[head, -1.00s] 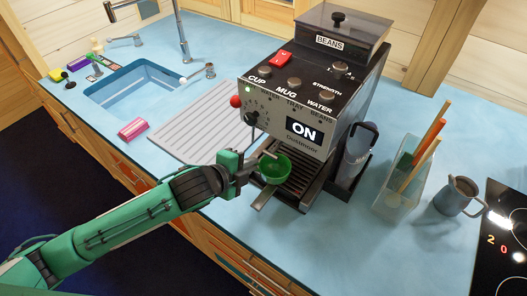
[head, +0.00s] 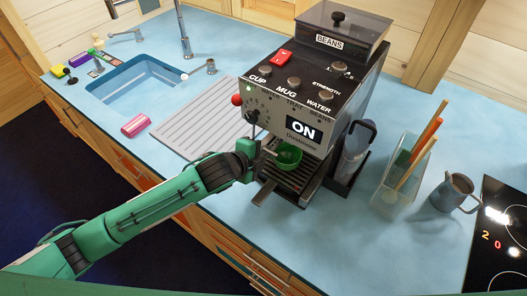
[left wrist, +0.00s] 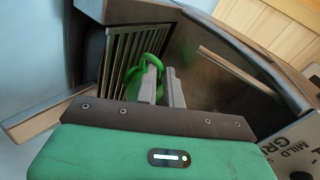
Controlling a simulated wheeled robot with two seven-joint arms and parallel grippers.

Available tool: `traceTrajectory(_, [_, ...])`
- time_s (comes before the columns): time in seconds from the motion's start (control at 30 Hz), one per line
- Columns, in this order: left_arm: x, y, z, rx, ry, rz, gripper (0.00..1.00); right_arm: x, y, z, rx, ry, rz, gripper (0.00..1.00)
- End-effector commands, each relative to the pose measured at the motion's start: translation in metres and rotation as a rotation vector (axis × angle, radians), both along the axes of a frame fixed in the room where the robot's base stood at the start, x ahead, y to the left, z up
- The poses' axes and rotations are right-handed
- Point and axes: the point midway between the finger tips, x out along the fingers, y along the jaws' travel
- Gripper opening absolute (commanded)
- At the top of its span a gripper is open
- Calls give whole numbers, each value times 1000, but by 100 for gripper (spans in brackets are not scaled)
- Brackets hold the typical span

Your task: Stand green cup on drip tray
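The green cup (head: 287,158) is under the front of the coffee machine, over the back part of the slatted drip tray (head: 273,184). My left gripper (head: 272,154) reaches in from the left and is shut on the cup's side. In the left wrist view the two grey fingers (left wrist: 162,84) meet the green cup (left wrist: 132,83) near its looped handle, with the tray's dark slats (left wrist: 118,45) beside it. The cup looks roughly upright. I cannot tell whether its base touches the slats. My right gripper is in neither view.
The coffee machine (head: 318,85) overhangs the cup closely. A water jug (head: 356,145) stands right of the tray. A clear holder with sticks (head: 402,183), a grey pitcher (head: 455,192) and a hob (head: 500,235) are further right. The counter front is clear.

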Motion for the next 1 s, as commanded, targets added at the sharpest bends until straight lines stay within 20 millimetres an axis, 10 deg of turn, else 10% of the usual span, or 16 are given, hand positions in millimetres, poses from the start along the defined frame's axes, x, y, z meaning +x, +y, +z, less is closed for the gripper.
traceTrajectory(0.47, [-2,1,3,1,1,0,29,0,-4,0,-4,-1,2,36])
traceTrajectory(1.0, [-64,49,46,1,-1,0,29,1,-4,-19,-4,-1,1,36])
